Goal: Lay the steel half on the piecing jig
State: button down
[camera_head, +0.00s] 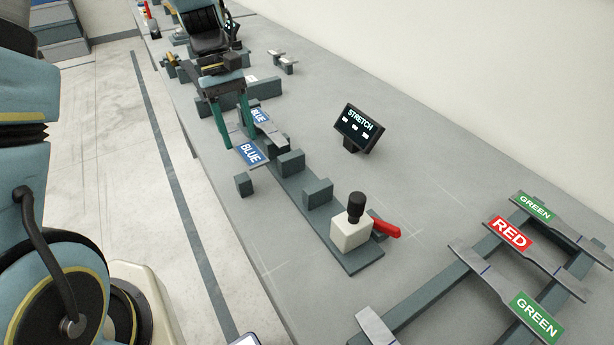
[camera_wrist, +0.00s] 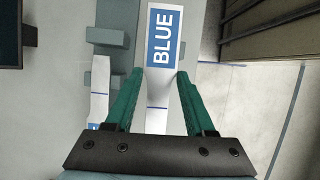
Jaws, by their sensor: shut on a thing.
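My gripper (camera_head: 240,142) has teal fingers, pointing down, and is shut on a steel half (camera_head: 250,153) with a blue BLUE label. In the wrist view, the held half (camera_wrist: 164,40) lies between my fingers (camera_wrist: 160,85), its wide labelled end pointing away from the hand. A second BLUE-labelled piece (camera_head: 274,133) lies beside it; it also shows at the left of the wrist view (camera_wrist: 98,100). A long grey base with upright blocks, seemingly the jig (camera_head: 300,195), runs below and beside the held half. I cannot tell whether the held half touches it.
A white block with a black knob (camera_head: 352,235) and red lever (camera_head: 385,228) stands at the base's near end. A small dark block (camera_head: 243,184) sits left. A STRETCH display (camera_head: 358,127) stands behind. A rack (camera_head: 425,296) at right holds GREEN and RED pieces. Bench between is clear.

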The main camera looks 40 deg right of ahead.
jog(key=s+d+r, duration=0.6)
jog(key=s+d, duration=0.2)
jog(key=s, duration=0.5)
jog(key=f, duration=0.4)
jog(key=f+p, duration=0.1)
jog(key=f, duration=0.4)
jog(key=shift+s+d+f, duration=0.1)
jog(key=shift+d+f, duration=0.05)
jog(key=shift+d, duration=0.05)
jog(key=shift+f, duration=0.1)
jog(key=shift+f, duration=0.1)
jog(key=shift+c, duration=1.3)
grip_release()
